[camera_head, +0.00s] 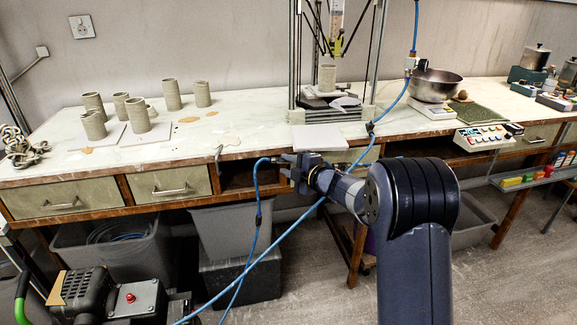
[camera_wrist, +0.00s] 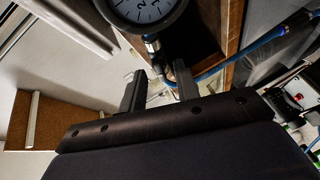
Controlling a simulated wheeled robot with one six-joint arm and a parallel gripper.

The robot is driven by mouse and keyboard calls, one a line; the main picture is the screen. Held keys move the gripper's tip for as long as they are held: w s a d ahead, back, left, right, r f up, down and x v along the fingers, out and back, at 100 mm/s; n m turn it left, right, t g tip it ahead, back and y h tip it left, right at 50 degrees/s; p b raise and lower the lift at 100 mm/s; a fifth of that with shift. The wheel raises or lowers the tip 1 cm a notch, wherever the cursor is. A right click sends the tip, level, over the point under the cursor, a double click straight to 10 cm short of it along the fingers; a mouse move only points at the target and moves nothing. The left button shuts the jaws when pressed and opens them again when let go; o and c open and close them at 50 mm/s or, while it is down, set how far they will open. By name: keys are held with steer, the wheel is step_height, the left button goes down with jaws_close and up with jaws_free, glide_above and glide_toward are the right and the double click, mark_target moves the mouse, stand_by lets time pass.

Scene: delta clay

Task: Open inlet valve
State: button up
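In the head view my gripper (camera_head: 280,160) is at the bench's front edge, beside the blue hose end.
The bench (camera_head: 170,150) holds several clay cylinders at left and a printer frame (camera_head: 297,60) behind my gripper. Grey bins (camera_head: 235,232) stand under it. A compressor (camera_head: 85,295) is at lower left.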

steer(key=v, duration=1)
steer(key=shift+s+d, duration=0.2)
steer(key=shift+s, duration=0.15)
steer(key=x, duration=1)
steer(key=shift+w+a, duration=0.1)
steer(key=shift+w, duration=0.1)
steer(key=shift+w+a+f+m+t+b, duration=0.15)
steer(key=shift+m+t+b, duration=0.15)
steer(key=shift+m+b, duration=0.55)
steer(key=shift+r+p, duration=0.2)
steer(key=shift+p, duration=0.2)
